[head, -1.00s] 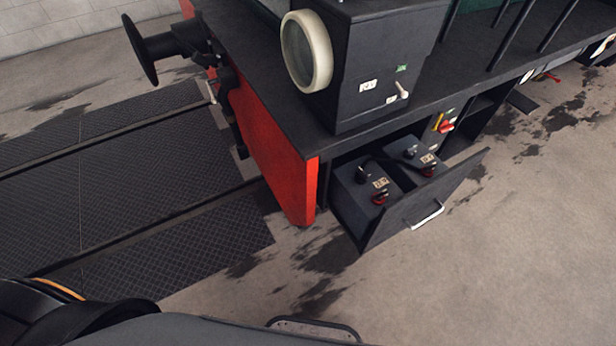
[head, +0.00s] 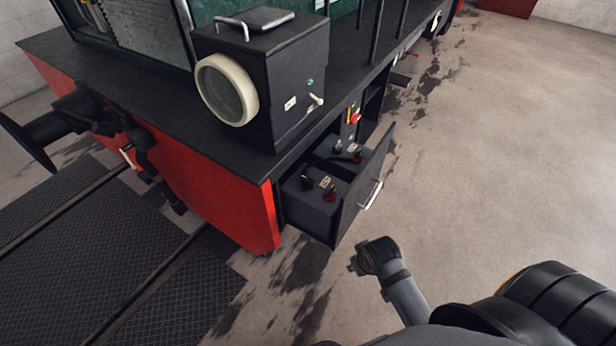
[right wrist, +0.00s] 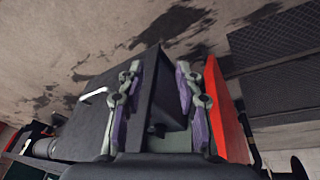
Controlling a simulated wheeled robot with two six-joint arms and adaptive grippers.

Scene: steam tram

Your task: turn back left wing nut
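An open drawer (head: 352,206) holds two dark boxes. The nearer box (head: 309,205) has a black knob (head: 308,182) and a red knob (head: 329,194) on top. The farther box (head: 331,168) also has a black knob (head: 337,146) and a red knob (head: 356,157). The knobs are too small to tell which is the left wing nut or how it is turned. My right gripper (right wrist: 158,72) is open and empty in the right wrist view, its purple-padded fingers spread before the drawer. In the head view my right arm's end is below and right of the drawer, apart from it. My left gripper is out of view.
The drawer front has a pale handle (head: 371,194). A lamp housing (head: 262,80) stands on the black deck above. The red beam (head: 200,185) and a buffer (head: 30,140) lie left. The floor right of the drawer is clear.

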